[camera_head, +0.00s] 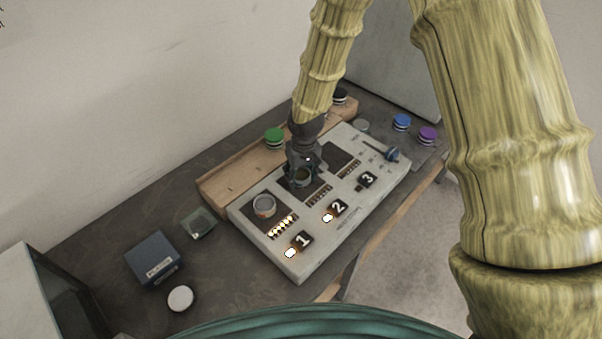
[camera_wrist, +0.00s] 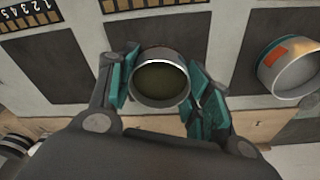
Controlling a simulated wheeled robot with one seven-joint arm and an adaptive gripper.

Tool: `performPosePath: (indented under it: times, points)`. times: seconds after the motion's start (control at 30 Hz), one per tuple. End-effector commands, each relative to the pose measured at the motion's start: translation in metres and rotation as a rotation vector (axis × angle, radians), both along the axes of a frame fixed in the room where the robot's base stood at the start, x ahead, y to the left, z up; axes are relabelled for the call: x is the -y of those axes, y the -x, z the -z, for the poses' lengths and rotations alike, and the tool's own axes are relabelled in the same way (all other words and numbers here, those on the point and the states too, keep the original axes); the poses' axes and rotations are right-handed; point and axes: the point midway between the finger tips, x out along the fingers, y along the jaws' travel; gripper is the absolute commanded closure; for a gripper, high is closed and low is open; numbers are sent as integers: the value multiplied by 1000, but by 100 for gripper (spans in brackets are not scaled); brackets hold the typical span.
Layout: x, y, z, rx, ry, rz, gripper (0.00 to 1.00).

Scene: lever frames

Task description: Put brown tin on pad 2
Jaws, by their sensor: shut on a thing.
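My gripper (camera_wrist: 160,90) is shut around an open-topped tin (camera_wrist: 161,78), with a teal finger pad on each side. The tin has a metal rim and a dark olive-brown inside, and looks upright. In the head view the held tin (camera_head: 302,177) is over the middle dark pad, pad 2 (camera_wrist: 190,32), in line with the label 2 (camera_head: 338,207). I cannot tell whether its base touches the pad. Most of pad 2 in the head view is hidden by my gripper (camera_head: 303,165).
Another tin (camera_head: 264,206) with an orange label (camera_wrist: 291,51) stands on pad 1. Pad 3 (camera_head: 341,157) is bare. The grey panel (camera_head: 285,262) has lit lamps by 1 and 2.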

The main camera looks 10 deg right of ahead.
Motion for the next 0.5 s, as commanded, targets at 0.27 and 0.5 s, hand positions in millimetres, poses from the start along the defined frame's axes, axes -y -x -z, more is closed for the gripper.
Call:
performPosePath:
  times: [0.27, 0.5]
  points:
    - [0, 0, 3, 0, 0, 0, 40]
    - [0, 0, 3, 0, 0, 0, 29]
